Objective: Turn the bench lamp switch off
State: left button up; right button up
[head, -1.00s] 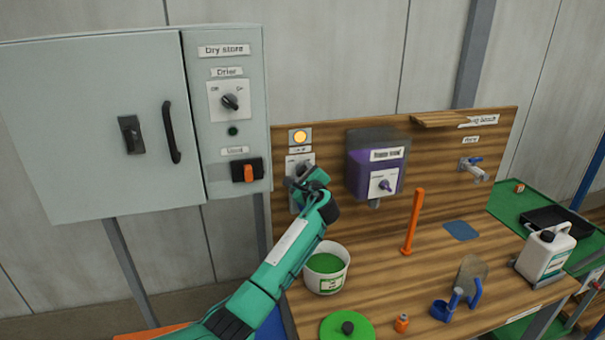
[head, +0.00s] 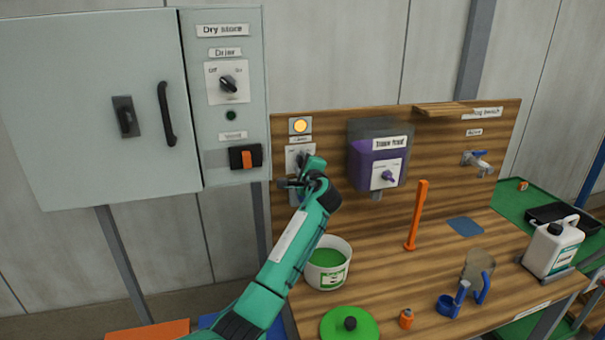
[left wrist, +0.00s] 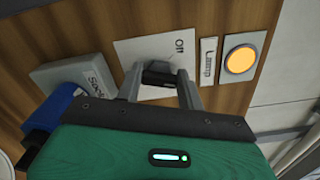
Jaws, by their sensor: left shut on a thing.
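The lamp switch plate (head: 296,153) is on the wooden back board, below a round amber light (head: 301,126) that glows. In the left wrist view the pale plate (left wrist: 131,50) carries the word "Off", and the amber light (left wrist: 241,61) glows beside the "Lamp" label (left wrist: 208,60). My left gripper (head: 304,170) is at the switch. In the left wrist view its two fingers (left wrist: 162,80) are on either side of the dark switch knob (left wrist: 158,78) and shut on it. The fingers partly hide the knob, so its setting is hard to read. My right gripper is not in view.
A grey socket box (left wrist: 75,75) with a blue plug (left wrist: 55,108) sits close beside the switch. A purple-filled dispenser (head: 362,160) hangs to the right. A white bucket (head: 327,277) of green material and an upright orange handle (head: 416,215) stand on the bench below.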

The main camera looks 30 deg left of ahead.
pick_arm(q)
jog(key=n+b, duration=0.5)
jog(key=f+n+b, duration=0.1)
jog(key=n+b, duration=0.1)
jog(key=shift+b, duration=0.4)
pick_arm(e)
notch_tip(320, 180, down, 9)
pick_arm(q)
jog(key=n+b, duration=0.3)
jog(key=shift+n, duration=0.3)
jog(key=shift+w+r+n+b, duration=0.1)
jog(key=shift+r+n+b, duration=0.05)
jog(key=shift+n+b, duration=0.95)
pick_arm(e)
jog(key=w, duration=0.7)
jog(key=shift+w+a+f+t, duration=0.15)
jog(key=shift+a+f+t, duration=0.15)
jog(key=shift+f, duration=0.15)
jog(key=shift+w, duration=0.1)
pick_arm(q)
jog(key=o, duration=1)
jog(key=shift+d, duration=0.1)
